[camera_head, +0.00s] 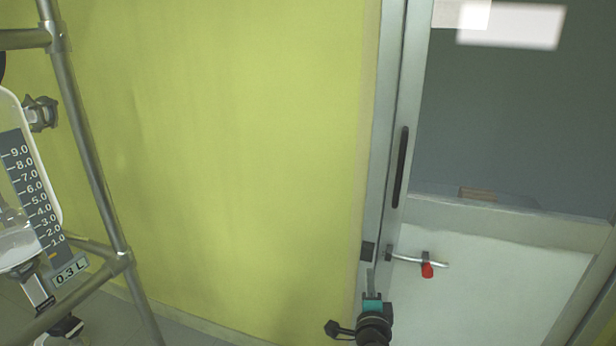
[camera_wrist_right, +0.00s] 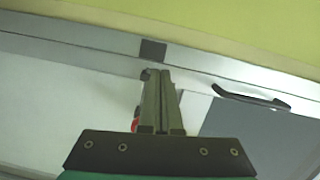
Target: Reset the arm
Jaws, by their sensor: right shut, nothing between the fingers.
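My right gripper (camera_head: 371,281) is at the bottom of the head view, in front of the edge of the yellow-green wall and the grey door frame. In the right wrist view, its two fingers (camera_wrist_right: 161,80) are together with nothing between them, and they point at the pale panel and frame. My left gripper does not show in either view.
A metal pipe rack (camera_head: 88,150) with a glass vessel (camera_head: 40,160) and a scale stands at the left. The yellow-green wall (camera_head: 220,150) between is bare.

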